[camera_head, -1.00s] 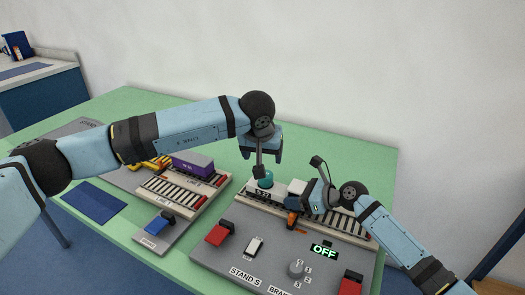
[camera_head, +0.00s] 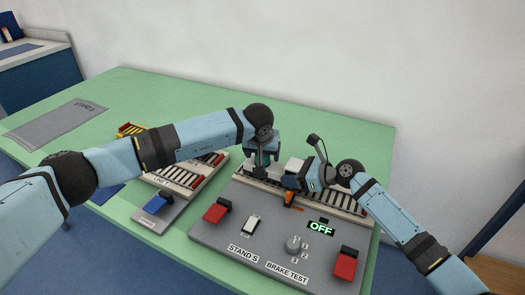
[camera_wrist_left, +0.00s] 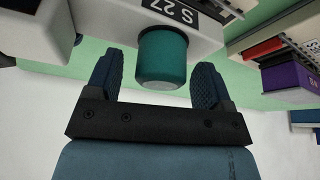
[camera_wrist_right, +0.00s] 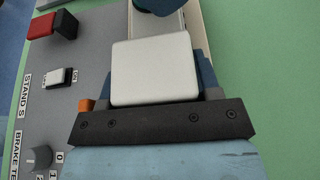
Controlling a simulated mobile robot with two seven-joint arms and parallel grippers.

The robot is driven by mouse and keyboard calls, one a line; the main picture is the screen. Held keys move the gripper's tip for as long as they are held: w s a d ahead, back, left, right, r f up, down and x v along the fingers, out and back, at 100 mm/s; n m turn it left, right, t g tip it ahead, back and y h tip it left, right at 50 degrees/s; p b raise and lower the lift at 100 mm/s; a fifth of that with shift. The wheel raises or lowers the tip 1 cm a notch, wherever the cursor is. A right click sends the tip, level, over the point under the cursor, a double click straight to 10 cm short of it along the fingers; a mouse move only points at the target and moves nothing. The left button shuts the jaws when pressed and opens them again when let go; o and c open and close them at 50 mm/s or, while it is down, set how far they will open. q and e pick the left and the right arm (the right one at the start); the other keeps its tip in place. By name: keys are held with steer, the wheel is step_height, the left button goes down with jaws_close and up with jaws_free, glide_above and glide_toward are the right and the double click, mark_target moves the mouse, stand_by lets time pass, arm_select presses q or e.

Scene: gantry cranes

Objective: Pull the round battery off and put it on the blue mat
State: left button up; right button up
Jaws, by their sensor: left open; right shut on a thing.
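The round battery (camera_wrist_left: 162,58) is a teal cylinder on the white unit labelled S 27 (camera_wrist_left: 125,22). My left gripper (camera_head: 262,160) is open, with one finger on each side of the battery in the left wrist view and gaps visible. In the head view the gripper mostly hides the battery. My right gripper (camera_head: 302,180) is shut on a white block (camera_wrist_right: 152,68) of the unit on the track. The blue mat (camera_head: 105,193) shows at the table's left front edge, partly behind my left arm.
The grey stand panel (camera_head: 270,235) carries red levers (camera_head: 345,264), a white switch (camera_head: 251,225), a knob (camera_head: 293,244) and an OFF display (camera_head: 321,228). The back left table is mostly clear.

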arm_select(q)
steer(key=c, duration=1.1)
steer(key=shift+r, duration=0.2)
steer(key=shift+r, duration=0.95)
steer(key=shift+r, duration=0.1)
steer(key=shift+r, duration=1.9)
arm_select(e)
steer(key=o, duration=1.4)
steer(key=shift+c, duration=0.2)
